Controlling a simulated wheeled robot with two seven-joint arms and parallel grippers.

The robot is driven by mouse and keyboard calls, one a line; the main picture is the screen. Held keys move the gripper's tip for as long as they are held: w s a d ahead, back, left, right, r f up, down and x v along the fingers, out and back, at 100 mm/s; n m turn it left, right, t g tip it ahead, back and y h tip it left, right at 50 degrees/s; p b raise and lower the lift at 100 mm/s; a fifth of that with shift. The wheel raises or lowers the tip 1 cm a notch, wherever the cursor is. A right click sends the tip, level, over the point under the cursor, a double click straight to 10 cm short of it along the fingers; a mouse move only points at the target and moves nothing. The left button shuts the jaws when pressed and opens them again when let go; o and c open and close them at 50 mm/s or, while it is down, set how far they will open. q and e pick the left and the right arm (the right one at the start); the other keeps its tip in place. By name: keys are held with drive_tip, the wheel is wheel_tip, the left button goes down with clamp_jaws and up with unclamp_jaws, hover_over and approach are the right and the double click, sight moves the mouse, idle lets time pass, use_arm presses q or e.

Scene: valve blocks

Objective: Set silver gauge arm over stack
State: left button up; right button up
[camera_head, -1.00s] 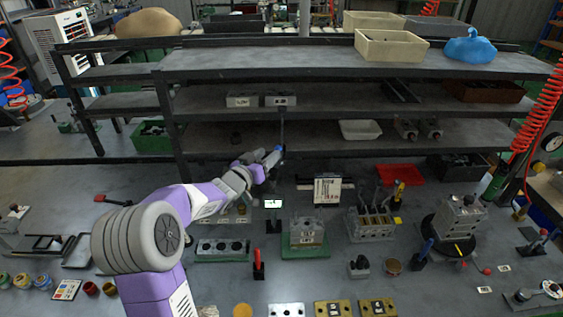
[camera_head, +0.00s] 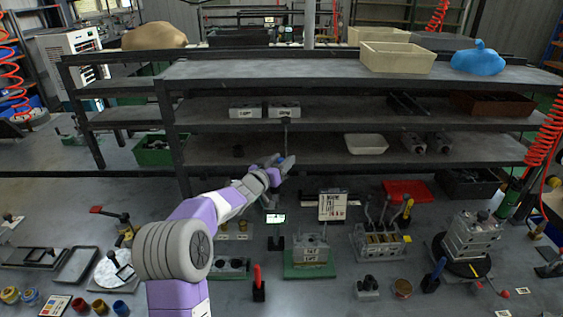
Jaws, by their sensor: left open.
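My left gripper (camera_head: 285,164) is at the end of the purple and white arm, at the front of the shelf rack. It is small and partly hidden by its own wrist; its jaws hold nothing that I can make out. A thin dark upright post (camera_head: 286,136) with a small head stands just above and behind it; whether they touch I cannot tell. I cannot tell for sure whether this post belongs to the silver gauge arm. A stack of grey blocks (camera_head: 472,232) stands on a black round base at the right. Another block (camera_head: 311,250) sits on a green plate. My right gripper is out of view.
The dark shelf rack (camera_head: 340,70) spans the back of the bench, with two labelled blocks (camera_head: 265,110) on its middle shelf. A red tray (camera_head: 406,190), a slotted fixture with levers (camera_head: 379,242) and a small screen (camera_head: 276,219) stand nearby. My forearm covers the left middle.

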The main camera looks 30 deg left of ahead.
use_arm(q)
drive_tip(key=shift+w, duration=0.1)
clamp_jaws()
idle(0.4)
